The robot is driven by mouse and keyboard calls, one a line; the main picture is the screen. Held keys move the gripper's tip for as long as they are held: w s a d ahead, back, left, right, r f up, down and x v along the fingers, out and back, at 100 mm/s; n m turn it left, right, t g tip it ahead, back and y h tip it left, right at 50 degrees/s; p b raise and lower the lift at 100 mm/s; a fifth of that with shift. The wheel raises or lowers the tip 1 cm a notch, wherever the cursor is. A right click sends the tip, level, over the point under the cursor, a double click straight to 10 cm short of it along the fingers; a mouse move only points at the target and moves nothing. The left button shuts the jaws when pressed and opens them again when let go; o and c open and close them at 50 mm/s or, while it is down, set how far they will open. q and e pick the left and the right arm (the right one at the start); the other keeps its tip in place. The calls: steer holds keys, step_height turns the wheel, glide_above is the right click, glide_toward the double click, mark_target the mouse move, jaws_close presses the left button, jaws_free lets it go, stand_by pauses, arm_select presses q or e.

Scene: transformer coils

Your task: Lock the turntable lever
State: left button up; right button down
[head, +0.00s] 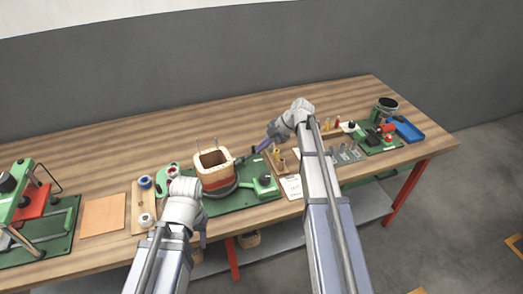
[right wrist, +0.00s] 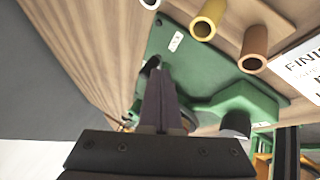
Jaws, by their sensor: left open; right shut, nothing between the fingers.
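The turntable (head: 219,186) carries a square tan coil former (head: 214,166) on a green base plate (head: 240,197). The plate also fills the middle of the right wrist view (right wrist: 190,60). A dark, rounded lever-like part (right wrist: 150,64) stands at the fingertips there; whether they touch it I cannot tell. A dark knob (right wrist: 235,124) is on a green block to the right. My right gripper (head: 258,148) reaches left beside the turntable, fingers shut and empty; they also show in the right wrist view (right wrist: 160,80). My left gripper (head: 201,234) is open in front of the turntable, its fingers barely visible.
A white card (head: 291,187) and a holder with coloured tubes (right wrist: 253,50) are on the right. A green press (head: 20,205), a copper-coloured board (head: 103,214) and a blue tray (head: 407,130) lie further out. The back strip of table is clear.

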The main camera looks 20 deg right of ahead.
steer(key=shift+w+n+g, duration=0.3)
steer(key=shift+w+n, duration=0.2)
steer(key=shift+w, duration=0.3)
arm_select(q)
steer(key=shift+d, duration=0.1)
stand_by(0.3)
